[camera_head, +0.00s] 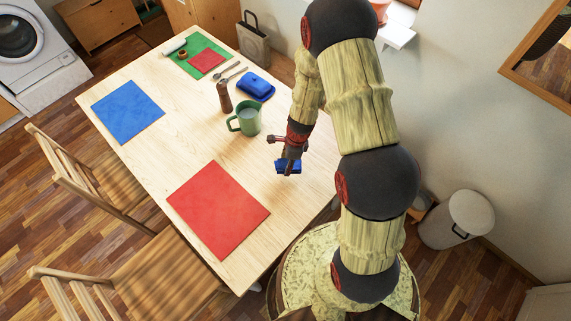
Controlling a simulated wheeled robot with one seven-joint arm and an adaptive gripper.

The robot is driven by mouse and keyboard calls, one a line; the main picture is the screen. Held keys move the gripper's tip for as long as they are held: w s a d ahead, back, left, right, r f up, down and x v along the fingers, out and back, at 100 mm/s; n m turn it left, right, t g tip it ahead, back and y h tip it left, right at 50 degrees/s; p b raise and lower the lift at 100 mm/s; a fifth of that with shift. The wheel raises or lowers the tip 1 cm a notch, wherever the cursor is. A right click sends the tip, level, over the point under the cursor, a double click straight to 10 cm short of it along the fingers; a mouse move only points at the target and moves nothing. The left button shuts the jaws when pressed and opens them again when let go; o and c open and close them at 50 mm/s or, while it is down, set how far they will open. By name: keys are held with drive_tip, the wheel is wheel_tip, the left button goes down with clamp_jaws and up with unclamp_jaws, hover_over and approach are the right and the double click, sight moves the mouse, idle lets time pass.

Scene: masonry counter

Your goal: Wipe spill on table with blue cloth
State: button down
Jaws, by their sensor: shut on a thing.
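My gripper (289,158) points down over the right side of the light wooden table (150,160). It is shut on a small blue piece, the blue cloth (283,167), which shows just below the fingers. I cannot tell whether the cloth touches the tabletop or hangs slightly above it. I do not make out a spill on the table. My arm covers part of the table's right edge.
A green mug (246,118) stands left of my gripper, near a brown bottle (224,97) and a blue lidded dish (257,87). A red mat (218,208), a blue mat (127,111) and a green mat (213,50) lie on the table. Chairs (90,170) stand at left.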

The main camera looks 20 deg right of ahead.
sight(287, 162)
drive_tip(key=shift+r+p, duration=1.15)
drive_tip(key=shift+r, duration=0.35)
